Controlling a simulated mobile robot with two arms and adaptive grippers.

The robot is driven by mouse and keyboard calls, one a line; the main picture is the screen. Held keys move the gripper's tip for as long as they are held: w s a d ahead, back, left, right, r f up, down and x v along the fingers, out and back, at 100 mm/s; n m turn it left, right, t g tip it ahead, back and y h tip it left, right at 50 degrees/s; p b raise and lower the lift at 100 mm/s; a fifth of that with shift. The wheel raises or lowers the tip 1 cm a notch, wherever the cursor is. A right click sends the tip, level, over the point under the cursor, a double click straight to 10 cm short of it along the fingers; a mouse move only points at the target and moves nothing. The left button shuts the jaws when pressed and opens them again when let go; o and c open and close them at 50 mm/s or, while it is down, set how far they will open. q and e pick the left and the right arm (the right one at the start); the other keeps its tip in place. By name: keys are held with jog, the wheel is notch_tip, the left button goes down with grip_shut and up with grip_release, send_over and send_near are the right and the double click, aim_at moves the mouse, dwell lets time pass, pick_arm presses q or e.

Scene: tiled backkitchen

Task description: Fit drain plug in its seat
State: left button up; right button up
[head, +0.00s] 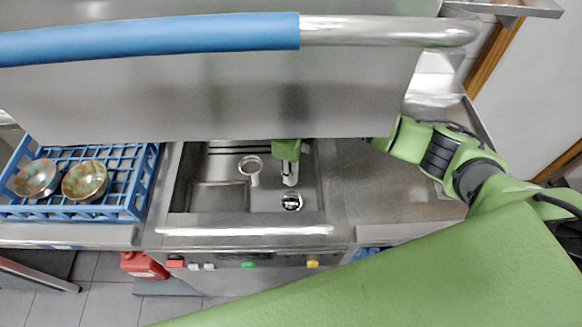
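A steel basin (220,218) lies below the raised hood. A round dark opening with a bright rim, which looks like the drain seat (291,202), is in its floor at the front right. A steel piece with a round top and a narrow stem (250,165), possibly the drain plug, stands left of and behind the opening. My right gripper (290,181) points down into the basin, just behind the opening and right of the steel piece. Its fingers look close together; whether they hold anything is unclear. The hood hides part of my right arm. My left gripper is out of view.
The hood (210,95) with its blue handle (150,38) overhangs the basin's back. A blue rack (125,205) with two patterned bowls (85,180) stands at left. The steel counter (385,190) right of the basin is largely clear. A red canister (142,265) is on the floor.

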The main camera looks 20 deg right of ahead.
jog(key=shift+s+a+f, duration=0.1)
jog(key=shift+s, duration=0.2)
jog(key=shift+w+f, duration=0.1)
jog(key=shift+f, duration=0.15)
jog(key=shift+w+f+b, duration=0.25)
jog(key=shift+f+b, duration=0.45)
jog(key=shift+f, duration=0.65)
jog(key=shift+s+f+b, duration=0.1)
jog(key=shift+f+b, duration=0.2)
jog(key=shift+b, duration=0.1)
notch_tip(320, 180, down, 2)
jog(key=shift+f+b, duration=0.15)
jog(key=shift+b, duration=0.55)
jog(key=shift+f, duration=0.45)
pick_arm(q)
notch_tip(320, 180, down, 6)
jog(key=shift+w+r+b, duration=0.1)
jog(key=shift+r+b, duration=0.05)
jog(key=shift+b, duration=0.9)
pick_arm(e)
notch_tip(320, 180, down, 3)
jog(key=shift+r, duration=0.1)
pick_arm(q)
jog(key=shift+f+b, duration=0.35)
pick_arm(e)
jog(key=shift+f, duration=0.2)
